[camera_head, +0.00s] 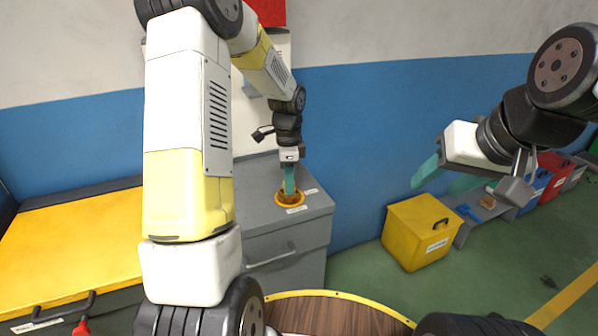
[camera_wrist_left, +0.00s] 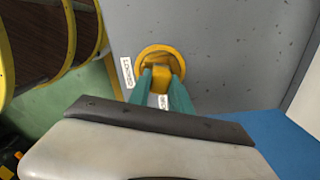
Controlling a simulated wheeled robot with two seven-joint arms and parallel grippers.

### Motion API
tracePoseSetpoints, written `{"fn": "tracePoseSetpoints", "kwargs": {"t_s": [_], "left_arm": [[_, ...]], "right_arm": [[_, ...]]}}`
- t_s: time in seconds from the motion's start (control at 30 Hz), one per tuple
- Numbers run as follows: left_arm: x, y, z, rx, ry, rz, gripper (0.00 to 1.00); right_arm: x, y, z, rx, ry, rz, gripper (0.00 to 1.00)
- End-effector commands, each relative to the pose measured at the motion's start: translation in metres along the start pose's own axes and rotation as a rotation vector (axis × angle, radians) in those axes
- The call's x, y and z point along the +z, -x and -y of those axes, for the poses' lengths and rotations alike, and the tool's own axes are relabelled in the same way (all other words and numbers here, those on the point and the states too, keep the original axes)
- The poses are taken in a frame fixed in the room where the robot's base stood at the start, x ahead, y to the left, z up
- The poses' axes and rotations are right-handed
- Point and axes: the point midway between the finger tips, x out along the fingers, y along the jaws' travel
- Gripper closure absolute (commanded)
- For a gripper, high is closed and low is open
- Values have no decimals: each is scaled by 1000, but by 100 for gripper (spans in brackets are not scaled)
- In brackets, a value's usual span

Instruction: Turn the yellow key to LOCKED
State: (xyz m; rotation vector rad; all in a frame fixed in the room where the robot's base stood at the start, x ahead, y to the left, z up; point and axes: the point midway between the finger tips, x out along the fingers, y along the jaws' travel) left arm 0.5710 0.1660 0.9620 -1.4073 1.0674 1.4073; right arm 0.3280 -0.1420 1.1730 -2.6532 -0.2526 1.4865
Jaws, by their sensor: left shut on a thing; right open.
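The yellow key (camera_wrist_left: 160,76) stands in a round yellow ring (camera_wrist_left: 152,51) on the grey cabinet top. In the head view the ring (camera_head: 279,199) is near the cabinet's front right corner. My left gripper (camera_head: 289,180) points down over the key, and its teal fingers are shut on it; the wrist view shows one finger on each side. A white LOCKED label (camera_wrist_left: 127,72) lies left of the ring in the wrist view. A second label (camera_wrist_left: 163,101) is partly hidden between the fingers. My right gripper (camera_head: 447,180) is open and empty in the air at the right.
The grey cabinet (camera_head: 262,222) has a drawer with a handle. A yellow-topped unit (camera_head: 75,235) stands at the left. A yellow bin (camera_head: 412,240) stands on the green floor right of the cabinet. A round wooden surface with a yellow rim (camera_head: 330,312) is at the bottom.

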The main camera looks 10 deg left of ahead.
Motion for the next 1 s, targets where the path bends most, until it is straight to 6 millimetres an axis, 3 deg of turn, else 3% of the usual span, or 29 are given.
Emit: {"fn": "tracePoseSetpoints", "kwargs": {"t_s": [0.1, 0.23, 0.27, 0.37, 0.73, 1.0], "left_arm": [[1, 0, 0, 0, -104, 0, 100], [0, 0, 0, 0, -105, 0, 100], [0, 0, 0, 0, -105, 0, 70], [0, 0, 0, 0, -104, 0, 50], [0, 5, 0, -1, -103, 0, 50], [0, 48, 1, -4, -103, -1, 50]], "right_arm": [[0, 0, 0, 0, 0, 0, 49], [0, 0, 0, 0, 0, 0, 49], [0, 0, 0, 0, 0, 0, 49], [0, 0, 0, 0, 0, 0, 49], [0, 0, 0, 0, 0, 0, 49], [0, 0, 0, 0, 0, 0, 49]]}}
